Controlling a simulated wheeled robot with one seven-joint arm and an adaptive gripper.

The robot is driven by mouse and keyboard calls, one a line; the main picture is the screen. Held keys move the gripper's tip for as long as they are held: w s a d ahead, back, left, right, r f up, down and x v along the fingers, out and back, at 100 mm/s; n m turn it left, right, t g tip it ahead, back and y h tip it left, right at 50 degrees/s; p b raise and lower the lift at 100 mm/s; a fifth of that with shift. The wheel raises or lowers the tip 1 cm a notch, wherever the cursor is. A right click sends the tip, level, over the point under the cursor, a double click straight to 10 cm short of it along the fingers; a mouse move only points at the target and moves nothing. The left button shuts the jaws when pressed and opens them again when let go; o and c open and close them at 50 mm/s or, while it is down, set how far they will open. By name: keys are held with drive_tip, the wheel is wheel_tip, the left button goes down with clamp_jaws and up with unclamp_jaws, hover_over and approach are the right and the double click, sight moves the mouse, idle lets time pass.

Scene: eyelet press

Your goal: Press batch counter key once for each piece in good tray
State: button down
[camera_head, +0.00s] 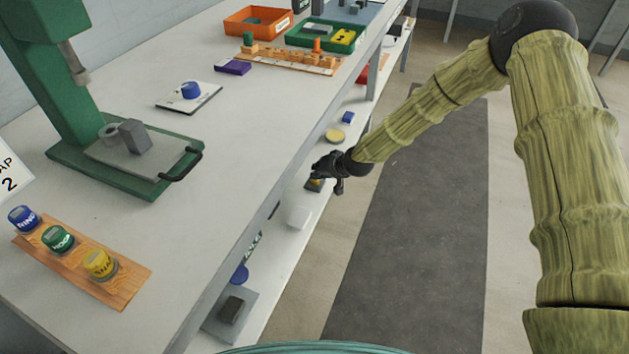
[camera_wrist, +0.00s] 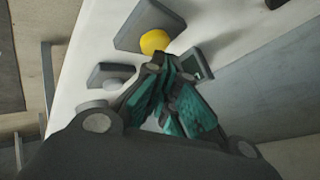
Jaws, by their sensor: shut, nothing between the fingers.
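My gripper (camera_head: 324,178) is shut and empty beside the front edge of the bench, over the lower shelf. In the wrist view its fingertips (camera_wrist: 160,66) meet close to a yellow dome key (camera_wrist: 154,42) on a dark grey base (camera_wrist: 140,22); I cannot tell whether they touch it. A grey dome key (camera_wrist: 113,84) on another base lies to the left. A small dark box with a display-like face (camera_wrist: 197,66) lies to the right. I cannot tell which is the batch counter key.
An orange tray (camera_head: 235,27) stands left of the green one. A green press (camera_head: 70,170) and a wooden strip with three labelled pots (camera_head: 125,285) stand on the bench (camera_head: 210,225). The lower shelf (camera_head: 282,245) holds several small things. The aisle is open at right.

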drive_tip(key=shift+f, duration=0.45)
idle(0.6)
drive_tip(key=shift+r, duration=0.1)
drive_tip(key=shift+r+p, duration=0.4)
drive_tip(key=shift+r, duration=0.45)
drive_tip(key=shift+r, duration=0.1)
drive_tip(key=shift+r+p, duration=1.6)
drive_tip(key=shift+r, duration=0.8)
drive_tip(key=shift+d+r, duration=0.1)
idle(0.3)
